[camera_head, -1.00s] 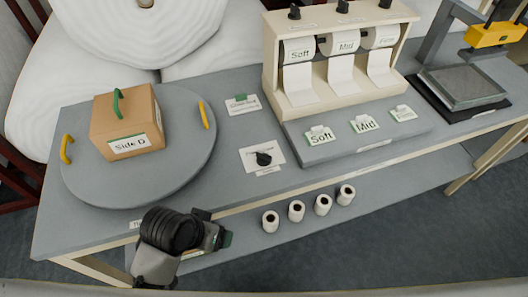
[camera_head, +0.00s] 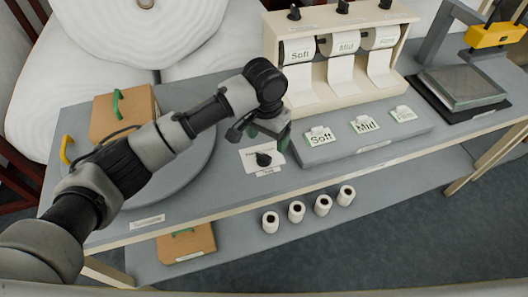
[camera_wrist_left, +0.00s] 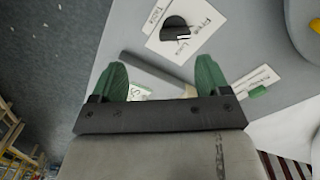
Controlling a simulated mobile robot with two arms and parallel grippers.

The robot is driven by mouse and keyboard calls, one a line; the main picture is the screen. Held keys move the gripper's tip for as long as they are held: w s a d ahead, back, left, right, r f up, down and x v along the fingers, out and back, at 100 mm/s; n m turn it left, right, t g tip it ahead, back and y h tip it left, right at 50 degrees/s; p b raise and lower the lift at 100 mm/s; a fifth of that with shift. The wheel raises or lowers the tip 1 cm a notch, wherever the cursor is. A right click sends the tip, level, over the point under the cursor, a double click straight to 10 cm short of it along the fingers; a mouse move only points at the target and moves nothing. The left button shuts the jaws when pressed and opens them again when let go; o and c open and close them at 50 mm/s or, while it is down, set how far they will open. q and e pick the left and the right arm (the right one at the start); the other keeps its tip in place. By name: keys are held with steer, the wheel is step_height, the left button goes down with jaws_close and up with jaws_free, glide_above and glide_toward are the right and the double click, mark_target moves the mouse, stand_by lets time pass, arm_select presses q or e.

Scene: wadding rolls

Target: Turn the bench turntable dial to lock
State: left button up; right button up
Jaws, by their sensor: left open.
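The black turntable dial (camera_head: 263,159) sits on a white card (camera_head: 248,153) on the bench, right of the grey round turntable (camera_head: 197,168). In the left wrist view the dial (camera_wrist_left: 174,29) shows near the top, with a small white mark; "Free" is legible on its card. I cannot tell for sure which word it points to. My left gripper (camera_head: 268,136) is just behind and above the dial, apart from it. Its green fingers also show in the left wrist view (camera_wrist_left: 161,78), spread and empty. My arm hides part of the turntable. My right gripper is not in view.
A brown box (camera_head: 107,112) stands on the turntable. A grey platform (camera_head: 345,146) with Soft and Mid labels and a roll dispenser (camera_head: 273,70) are close to the right. Several small rolls (camera_head: 297,212) and another brown box (camera_head: 187,246) are below the bench top.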

mark_target(264, 155)
arm_select(q)
steer(key=shift+y, duration=0.3)
steer(key=f, duration=0.3)
steer(key=w+f, duration=0.1)
steer(key=f, duration=0.2)
steer(key=a+f+p, duration=0.1)
steer(key=f, duration=0.2)
steer(key=shift+w, duration=0.35)
steer(key=c, duration=0.9)
